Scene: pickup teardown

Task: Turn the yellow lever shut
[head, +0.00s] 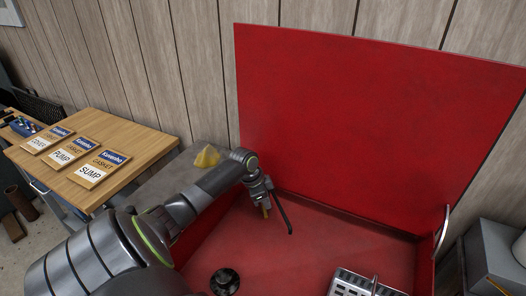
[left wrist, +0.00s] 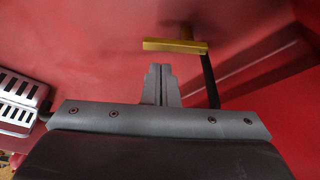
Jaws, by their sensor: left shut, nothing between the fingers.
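The yellow lever (left wrist: 172,46) shows in the left wrist view as a short flat bar lying crosswise just beyond my fingertips. A dark tube (left wrist: 210,80) runs down from near its right end. In the head view, a small part of the yellow lever (head: 266,211) shows below my left gripper (head: 262,192), beside the bent dark tube (head: 282,213). My left gripper, also in the wrist view (left wrist: 161,68), is shut and empty. A small gap shows between its tips and the bar; I cannot tell the depth. My right gripper is out of view.
The red tub (head: 290,245) has its raised red lid (head: 370,110) behind the lever. A perforated metal basket (head: 350,283) and a round black part (head: 225,281) are in the tub's front. A wooden table (head: 120,130) with gasket packs and a yellow cloth (head: 207,157) are left.

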